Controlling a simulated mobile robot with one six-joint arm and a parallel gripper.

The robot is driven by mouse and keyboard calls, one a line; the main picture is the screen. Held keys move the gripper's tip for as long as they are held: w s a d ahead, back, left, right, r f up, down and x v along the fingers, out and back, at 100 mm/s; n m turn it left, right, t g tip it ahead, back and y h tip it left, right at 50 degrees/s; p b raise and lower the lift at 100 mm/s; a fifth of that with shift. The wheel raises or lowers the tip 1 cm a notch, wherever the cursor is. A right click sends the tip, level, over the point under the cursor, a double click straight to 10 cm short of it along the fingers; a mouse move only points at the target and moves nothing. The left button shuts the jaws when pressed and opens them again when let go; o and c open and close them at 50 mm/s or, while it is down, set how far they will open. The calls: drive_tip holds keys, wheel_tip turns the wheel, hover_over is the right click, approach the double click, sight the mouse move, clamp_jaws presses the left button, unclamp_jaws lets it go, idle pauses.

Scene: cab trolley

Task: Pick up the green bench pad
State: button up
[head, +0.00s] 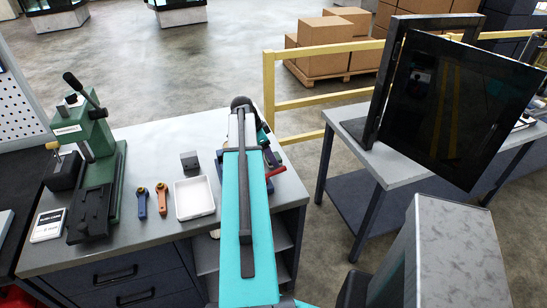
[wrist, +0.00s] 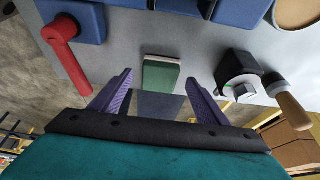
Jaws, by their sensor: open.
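The green bench pad (wrist: 161,78) is a small green block with a pale strip along its far edge, in the middle of the wrist view on the grey worktop. My gripper (wrist: 159,84) is open, with its two purple fingers spread to the left and right of the pad in the picture. No contact with the pad shows, and I cannot tell how far above it the fingertips are. In the head view my teal arm hides the pad and the fingers.
In the wrist view a red handle (wrist: 61,28) stands left of the pad and a black-and-grey device (wrist: 238,75) with a wooden handle stands right. In the head view the workbench (head: 150,240) holds a green press (head: 88,150) and a white tray (head: 194,197).

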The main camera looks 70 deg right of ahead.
drive_tip(key=shift+x, duration=0.9)
drive_tip(key=c, duration=1.1)
drive_tip(key=shift+c, duration=0.2)
drive_tip(key=shift+r, duration=0.15)
wheel_tip(320, 180, up, 10)
drive_tip(key=b, duration=0.3)
